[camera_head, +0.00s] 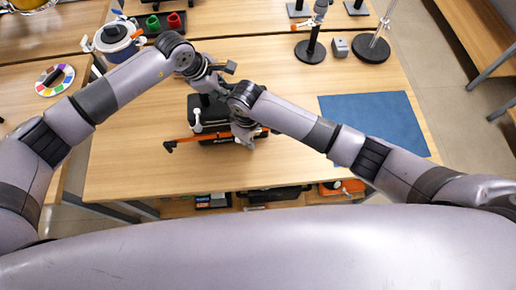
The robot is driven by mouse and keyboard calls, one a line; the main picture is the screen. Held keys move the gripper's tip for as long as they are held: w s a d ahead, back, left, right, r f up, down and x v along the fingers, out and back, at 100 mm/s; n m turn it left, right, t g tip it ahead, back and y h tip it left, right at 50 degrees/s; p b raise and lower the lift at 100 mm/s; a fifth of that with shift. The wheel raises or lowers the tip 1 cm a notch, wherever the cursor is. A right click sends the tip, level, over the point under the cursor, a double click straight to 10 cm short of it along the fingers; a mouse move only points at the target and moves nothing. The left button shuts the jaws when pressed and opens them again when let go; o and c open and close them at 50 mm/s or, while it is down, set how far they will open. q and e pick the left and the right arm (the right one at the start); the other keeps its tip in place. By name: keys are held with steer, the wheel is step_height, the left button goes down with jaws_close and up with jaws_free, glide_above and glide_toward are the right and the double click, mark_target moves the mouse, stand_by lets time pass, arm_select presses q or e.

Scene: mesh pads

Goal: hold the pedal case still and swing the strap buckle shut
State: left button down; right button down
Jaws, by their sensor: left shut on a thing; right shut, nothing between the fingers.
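The black pedal case (206,104) sits on the wooden table, partly hidden by both my arms. An orange bar or strap (187,140) with dark ends runs along its near side. A small pale lever (197,121) stands at its left side; I cannot tell whether this is the buckle. My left gripper (225,80) is at the far edge of the case, shut on it, though the contact is hard to see. My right gripper (248,141) is shut and empty at the near right side of the case, over the orange part.
A blue mat (374,123) lies to the right. Black stands (310,52) and a small grey block (340,46) are at the back right. A pot (113,38), a tray of coloured cups (153,22) and a colour wheel (54,80) are at the left. The table's front left is clear.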

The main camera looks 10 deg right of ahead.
arm_select(q)
steer(key=shift+s+a+f, duration=0.1)
steer(key=shift+s+f, duration=0.15)
steer(key=shift+f, duration=0.15)
arm_select(e)
steer(key=shift+s+d, duration=0.4)
steer(key=shift+d, duration=0.1)
steer(key=c, duration=2.3)
jaws_free()
steer(key=o, duration=0.4)
arm_select(q)
steer(key=c, duration=1.4)
jaws_free()
steer(key=shift+w+r, duration=0.25)
steer(key=shift+r, duration=0.05)
arm_select(e)
step_height(320, 180, up, 12)
